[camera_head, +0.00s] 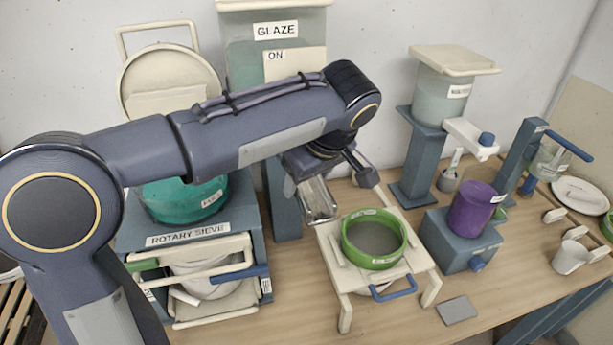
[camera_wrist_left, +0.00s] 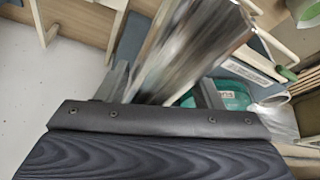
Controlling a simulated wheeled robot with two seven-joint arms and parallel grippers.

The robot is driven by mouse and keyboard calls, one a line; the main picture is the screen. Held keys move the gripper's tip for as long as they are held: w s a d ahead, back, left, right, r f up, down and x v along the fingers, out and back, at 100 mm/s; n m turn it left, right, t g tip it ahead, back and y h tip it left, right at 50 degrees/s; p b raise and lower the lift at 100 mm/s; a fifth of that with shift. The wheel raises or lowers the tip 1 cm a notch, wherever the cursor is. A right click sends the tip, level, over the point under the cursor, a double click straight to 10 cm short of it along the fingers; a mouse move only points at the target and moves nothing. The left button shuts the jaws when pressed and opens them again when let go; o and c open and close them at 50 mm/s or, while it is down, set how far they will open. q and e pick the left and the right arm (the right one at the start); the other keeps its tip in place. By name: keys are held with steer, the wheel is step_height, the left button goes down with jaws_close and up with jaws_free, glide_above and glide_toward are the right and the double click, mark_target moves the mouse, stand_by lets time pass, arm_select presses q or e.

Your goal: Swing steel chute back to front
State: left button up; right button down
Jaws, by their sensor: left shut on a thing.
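The steel chute (camera_head: 317,200) is a shiny metal trough below my left wrist in the head view, just left of the green-rimmed sieve. It also fills the middle of the left wrist view (camera_wrist_left: 190,50), between the fingers. My left gripper (camera_wrist_left: 165,90) is shut on the steel chute. My left arm crosses the head view from the left and hides part of the glaze tank (camera_head: 275,30) behind it. The chute's upper end and its mount are hidden by my wrist. My right gripper is not in view.
The green-rimmed sieve (camera_head: 374,238) sits on a cream stand (camera_head: 335,270) with a blue handle. The rotary sieve (camera_head: 188,240) with a teal bowl (camera_head: 180,203) stands left. A purple container (camera_head: 472,208) stands on a blue block at right. A grey tile (camera_head: 457,310) lies near the front.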

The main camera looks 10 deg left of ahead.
arm_select(q)
steer(key=shift+a, duration=0.3)
steer(key=o, duration=1)
steer(key=shift+c, duration=0.2)
steer(key=o, duration=0.4)
steer(key=shift+s+a, duration=0.15)
steer(key=shift+s, duration=0.05)
steer(key=shift+c, duration=0.2)
steer(key=shift+d, duration=0.2)
steer(key=v, duration=0.7)
steer(key=shift+d+r, duration=0.1)
steer(key=shift+r, duration=0.25)
